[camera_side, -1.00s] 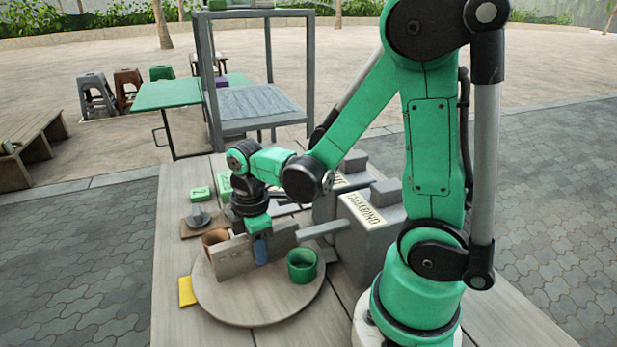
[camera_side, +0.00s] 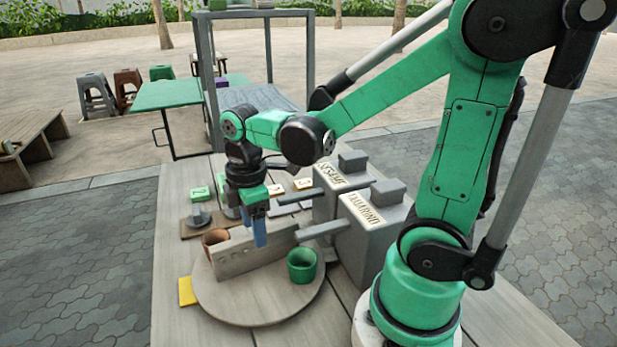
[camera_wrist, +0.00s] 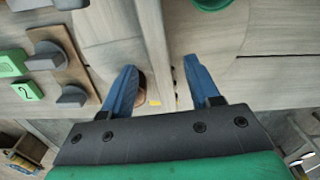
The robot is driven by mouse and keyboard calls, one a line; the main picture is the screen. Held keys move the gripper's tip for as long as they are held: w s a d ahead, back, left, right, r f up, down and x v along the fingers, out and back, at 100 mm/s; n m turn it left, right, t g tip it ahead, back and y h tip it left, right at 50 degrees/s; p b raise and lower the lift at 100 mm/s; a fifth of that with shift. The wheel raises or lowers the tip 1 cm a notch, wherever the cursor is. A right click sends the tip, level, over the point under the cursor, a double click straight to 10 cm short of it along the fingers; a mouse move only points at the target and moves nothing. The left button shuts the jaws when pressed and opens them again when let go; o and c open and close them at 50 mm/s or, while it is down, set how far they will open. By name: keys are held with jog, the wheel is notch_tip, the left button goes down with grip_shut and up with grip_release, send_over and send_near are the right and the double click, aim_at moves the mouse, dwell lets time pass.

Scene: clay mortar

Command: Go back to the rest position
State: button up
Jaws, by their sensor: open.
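My gripper (camera_side: 257,228) hangs above the round wooden board, over a grey upright divider (camera_side: 235,257). Its blue fingers are apart and empty, which shows in the wrist view (camera_wrist: 160,80). The divider runs between the fingers in that view, below them. On the round board (camera_side: 255,305), a brown clay cup (camera_side: 212,238) stands behind the divider, partly hidden, and a green cup (camera_side: 302,265) stands in front of it. The green cup also shows at the top of the wrist view (camera_wrist: 210,3).
Two grey boxes, labelled SESAME (camera_side: 336,180) and TAMARIND (camera_side: 372,228), stand to the right with spouts reaching over the board. A numbered green block (camera_side: 200,193) and grey weights (camera_side: 199,217) lie at the back left. A yellow square (camera_side: 187,291) lies left of the board.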

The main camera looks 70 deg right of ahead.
jog(key=shift+r, duration=0.4)
jog(key=shift+a+r+m+t, duration=0.25)
jog(key=shift+m+t, duration=0.15)
jog(key=shift+m, duration=0.1)
jog(key=a+r+m+t, duration=0.1)
jog(key=m+t, duration=0.1)
jog(key=m, duration=0.1)
jog(key=r+m+t, duration=0.1)
jog(key=m+t, duration=0.1)
jog(key=m, duration=0.1)
jog(key=a+r+m+t, duration=0.1)
jog(key=r+m+t, duration=0.1)
jog(key=m, duration=0.1)
jog(key=shift+w+a, duration=0.25)
jog(key=shift+a, duration=0.1)
